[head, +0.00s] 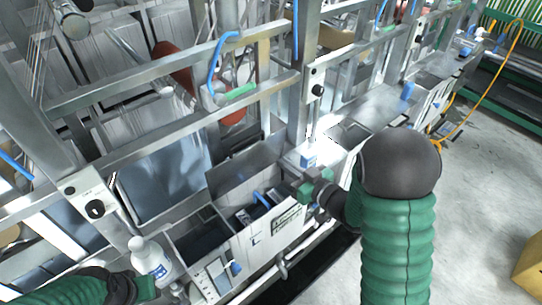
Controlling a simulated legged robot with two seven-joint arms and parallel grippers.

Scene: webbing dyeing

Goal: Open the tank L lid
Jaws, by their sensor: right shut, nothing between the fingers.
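The tank marked L (256,238) is a metal box at lower centre, with dark openings in its top. A flat grey metal panel that looks like its lid (240,172) stands tilted up along the back edge, and the dark inside shows in front of it. My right gripper (308,186) is shut and empty at the right end of the tank, close to the panel's right side. I cannot tell whether it touches the metal. My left gripper (146,288) is at the lower left beside a white bottle (150,258); its fingers are too unclear to read.
Metal frame rails (170,135) with black knobs cross above and behind the tank. A pipe (285,264) runs along its front. More metal covers (350,132) continue to the right.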

